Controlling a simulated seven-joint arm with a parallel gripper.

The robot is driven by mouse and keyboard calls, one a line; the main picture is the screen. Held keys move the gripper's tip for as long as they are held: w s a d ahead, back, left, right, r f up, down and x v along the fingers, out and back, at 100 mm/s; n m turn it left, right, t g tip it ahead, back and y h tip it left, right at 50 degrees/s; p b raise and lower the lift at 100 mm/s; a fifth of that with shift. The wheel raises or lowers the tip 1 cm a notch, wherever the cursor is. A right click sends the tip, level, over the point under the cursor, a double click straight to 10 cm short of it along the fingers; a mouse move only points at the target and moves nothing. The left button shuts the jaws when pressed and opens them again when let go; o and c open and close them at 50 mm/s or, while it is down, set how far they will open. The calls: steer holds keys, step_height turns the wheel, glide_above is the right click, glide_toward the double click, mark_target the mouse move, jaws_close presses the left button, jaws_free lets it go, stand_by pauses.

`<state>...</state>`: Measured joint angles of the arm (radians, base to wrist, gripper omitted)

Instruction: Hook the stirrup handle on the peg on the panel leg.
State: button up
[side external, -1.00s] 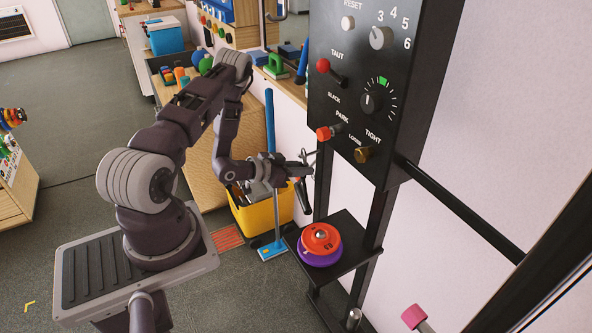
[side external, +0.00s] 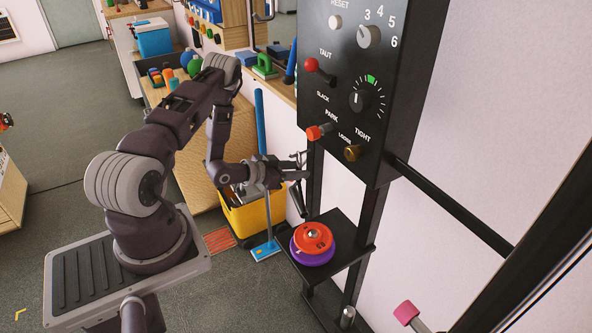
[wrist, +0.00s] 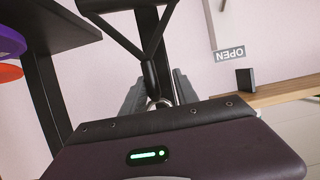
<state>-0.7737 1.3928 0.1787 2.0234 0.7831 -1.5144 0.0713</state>
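The black stirrup handle (wrist: 150,72) is Y-shaped in the wrist view, its stem between my two grey fingers and its two arms spreading upward. My gripper (wrist: 158,98) is shut on the stem. In the side view my gripper (side external: 292,174) holds it in the air beside the near-left panel leg (side external: 315,180), above the shelf's left edge. A dark bar of the handle (side external: 297,200) hangs below the fingers. I cannot clearly pick out the peg on the leg; my gripper and the handle lie in front of that area.
A black shelf (side external: 345,262) between the legs carries a red disc (side external: 313,238) on a purple one (side external: 312,255). The black control panel (side external: 368,80) stands above.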

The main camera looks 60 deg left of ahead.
stand_by(0.3)
steer(key=v, duration=0.7)
steer(key=a+r+n+g+y, duration=0.1)
steer(key=a+r+n+g, duration=0.1)
steer(key=a+r, duration=0.2)
steer(key=w+d+r+n+g+y, duration=0.1)
steer(key=d+r+y, duration=0.1)
steer(key=r, duration=0.7)
steer(key=w+d+r+n+g+y, duration=0.1)
steer(key=d+r+y, duration=0.1)
steer(key=r, duration=0.8)
steer(key=s+d+r+m+g+h, duration=0.1)
steer(key=s+d+r, duration=0.2)
steer(key=d, duration=0.2)
steer(key=s+d+r+g+h, duration=0.1)
steer(key=s+d+r, duration=0.15)
steer(key=d, duration=0.35)
steer(key=s+d+r+m+g+h, duration=0.1)
steer(key=s+d+m+g+h, duration=0.1)
steer(key=s+d, duration=1.1)
steer(key=s+m+h, duration=0.1)
steer(key=s, duration=0.1)
steer(key=shift+s+d+r, duration=0.25)
steer(key=shift+s+r, duration=0.05)
